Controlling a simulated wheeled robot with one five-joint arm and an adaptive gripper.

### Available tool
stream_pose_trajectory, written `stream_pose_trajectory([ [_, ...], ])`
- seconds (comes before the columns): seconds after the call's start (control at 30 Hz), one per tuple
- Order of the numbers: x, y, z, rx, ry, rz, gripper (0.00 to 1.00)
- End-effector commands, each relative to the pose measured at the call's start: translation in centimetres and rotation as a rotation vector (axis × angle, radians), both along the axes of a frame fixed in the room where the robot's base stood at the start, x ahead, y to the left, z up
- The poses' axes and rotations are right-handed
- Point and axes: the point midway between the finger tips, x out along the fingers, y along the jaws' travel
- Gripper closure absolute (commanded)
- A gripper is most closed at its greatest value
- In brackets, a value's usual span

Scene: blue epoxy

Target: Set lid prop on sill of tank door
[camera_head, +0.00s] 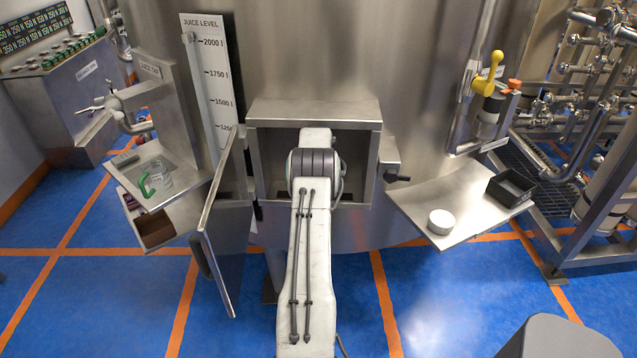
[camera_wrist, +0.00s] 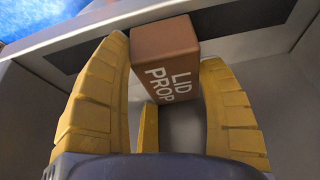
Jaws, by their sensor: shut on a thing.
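The lid prop (camera_wrist: 176,60) is a brown block with white "LID PROP" lettering. My gripper (camera_wrist: 165,58) has its yellow fingers on both sides of it and is shut on it. In the head view my arm reaches into the open tank doorway, framed in steel (camera_head: 315,112), and hides the gripper, the prop and much of the sill. The tank door (camera_head: 222,235) hangs open at the left. In the wrist view a grey metal edge (camera_wrist: 60,45) with a dark strip runs behind the prop. I cannot tell whether the prop touches it.
At the right a steel shelf (camera_head: 440,195) carries a white round tub (camera_head: 441,222) and a black tray (camera_head: 511,188). At the left a glass jug with a green handle (camera_head: 156,180) stands on another shelf. A latch handle (camera_head: 398,178) sticks out right of the doorway.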

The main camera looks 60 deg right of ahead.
Motion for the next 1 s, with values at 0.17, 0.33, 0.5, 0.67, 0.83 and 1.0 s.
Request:
stream_pose_trajectory([
  [0.17,0.0,0.0,-0.1,0.000,0.000,0.000,0.27],
  [0.33,0.0,0.0,-0.1,0.000,0.000,0.000,0.11],
  [0.5,0.0,0.0,-0.1,0.000,0.000,0.000,0.07],
  [0.67,0.0,0.0,0.0,0.000,0.000,0.000,0.07],
  [0.83,-0.1,0.3,0.9,-0.002,-0.001,0.000,0.07],
  [1.0,-0.5,1.0,2.5,-0.003,-0.001,0.000,0.07],
])
